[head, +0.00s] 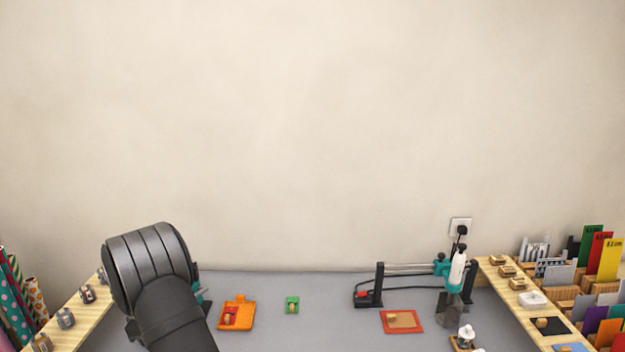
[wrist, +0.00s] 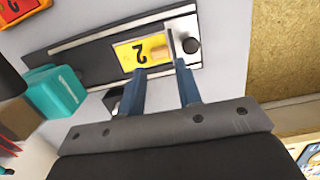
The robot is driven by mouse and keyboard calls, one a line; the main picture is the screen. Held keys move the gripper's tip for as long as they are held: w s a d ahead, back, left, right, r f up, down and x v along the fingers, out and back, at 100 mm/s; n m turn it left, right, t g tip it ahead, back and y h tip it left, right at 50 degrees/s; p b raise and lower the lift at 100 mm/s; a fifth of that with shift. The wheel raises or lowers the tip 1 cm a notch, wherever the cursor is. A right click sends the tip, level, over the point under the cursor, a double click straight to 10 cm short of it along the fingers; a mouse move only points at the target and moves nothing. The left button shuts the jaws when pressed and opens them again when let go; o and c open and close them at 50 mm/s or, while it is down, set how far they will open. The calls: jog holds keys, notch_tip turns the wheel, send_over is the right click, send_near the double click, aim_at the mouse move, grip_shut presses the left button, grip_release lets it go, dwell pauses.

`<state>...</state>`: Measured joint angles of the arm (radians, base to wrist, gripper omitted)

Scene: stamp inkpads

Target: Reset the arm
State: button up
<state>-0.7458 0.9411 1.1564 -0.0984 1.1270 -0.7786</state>
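My gripper (wrist: 161,68) shows in the wrist view with two blue-grey fingers spread apart. The gap between them looks empty. Just beyond the fingertips is a yellow card (wrist: 128,53) marked 2, with a small wooden piece (wrist: 176,43) at its edge, on a dark strip with pale rails (wrist: 90,68). I cannot tell whether the fingertips touch any of this. In the head view my arm is at the left, and the dark arm link hides the gripper.
In the head view, an orange inkpad (head: 246,318) and a green inkpad (head: 292,311) lie right of my arm on the grey table (head: 335,285). Wooden shelves (head: 90,322) line both sides.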

notch_tip(320, 180, up, 7)
jog(key=f, duration=1.2)
jog(key=shift+s+d, duration=0.1)
jog(key=shift+d, duration=0.25)
notch_tip(320, 180, up, 9)
jog(key=w+d, duration=0.6)
jog(key=d, duration=0.7)
jog(key=w+d, duration=0.7)
jog(key=d, duration=0.5)
jog(key=w+d, duration=0.6)
jog(key=d, duration=0.7)
jog(key=w+a+f, duration=0.1)
jog(key=a, duration=0.1)
jog(key=w+a+f, duration=0.1)
jog(key=a+f, duration=0.1)
jog(key=a, duration=0.1)
jog(key=w+a+f, duration=0.1)
jog(key=a+f, duration=0.1)
jog(key=shift+w+a+f, duration=0.1)
jog(key=shift+a+f, duration=0.1)
jog(key=shift+a, duration=0.2)
jog(key=shift+w+a+f, duration=0.1)
jog(key=shift+a+f, duration=0.15)
jog(key=shift+a, duration=0.2)
